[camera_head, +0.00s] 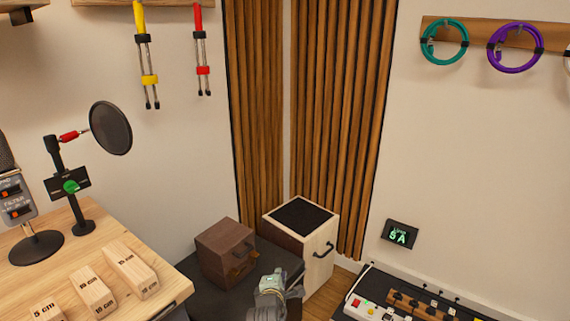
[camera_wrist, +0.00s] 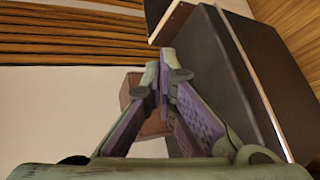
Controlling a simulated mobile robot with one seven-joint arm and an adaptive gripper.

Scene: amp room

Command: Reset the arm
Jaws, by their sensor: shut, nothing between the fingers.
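My gripper (camera_wrist: 168,75) fills the middle of the wrist view, its green and purple fingers closed together at the tips with nothing between them. In the head view my arm's wrist part (camera_head: 272,285) shows at the bottom centre, in front of the dark table; the fingertips are hard to make out there. A brown wooden box (camera_head: 222,250) stands behind it, and part of it shows behind the fingers in the wrist view (camera_wrist: 152,128). The gripper looks apart from the box, though the exact gap cannot be told.
A pale-fronted cabinet (camera_head: 318,259) with a dark top stands right of the box. A wooden desk (camera_head: 30,278) with several marked blocks and a microphone is at left. A control panel (camera_head: 400,305) is at lower right. Cables hang on the walls above.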

